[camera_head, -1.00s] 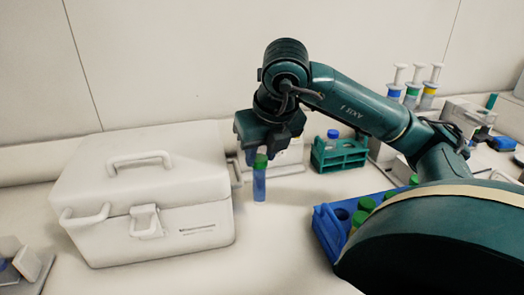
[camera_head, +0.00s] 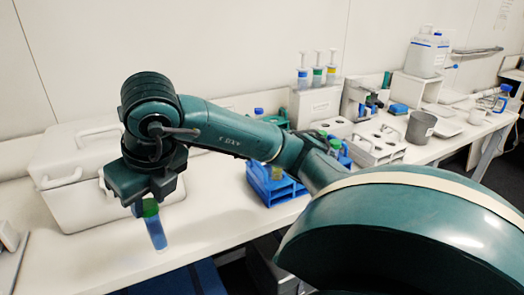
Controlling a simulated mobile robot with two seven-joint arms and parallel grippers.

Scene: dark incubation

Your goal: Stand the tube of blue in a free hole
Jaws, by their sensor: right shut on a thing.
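My right gripper (camera_head: 143,203) points down and is shut on the tube of blue (camera_head: 156,234), gripping it near its green cap. The tube hangs slightly tilted in front of the white case, over the front part of the bench. A blue rack (camera_head: 265,189) stands right of the tube, partly hidden behind my right arm; its holes are mostly covered. Green-capped tubes show beside my arm near that rack. A white rack (camera_head: 372,154) with several round holes stands further right. My left gripper is not in view.
A white case (camera_head: 82,205) stands at the left, close behind the gripper. A grey cup (camera_head: 421,127), a white bottle (camera_head: 427,52) and pipettes (camera_head: 317,75) stand further right and back. The bench (camera_head: 205,215) is clear between the tube and the blue rack.

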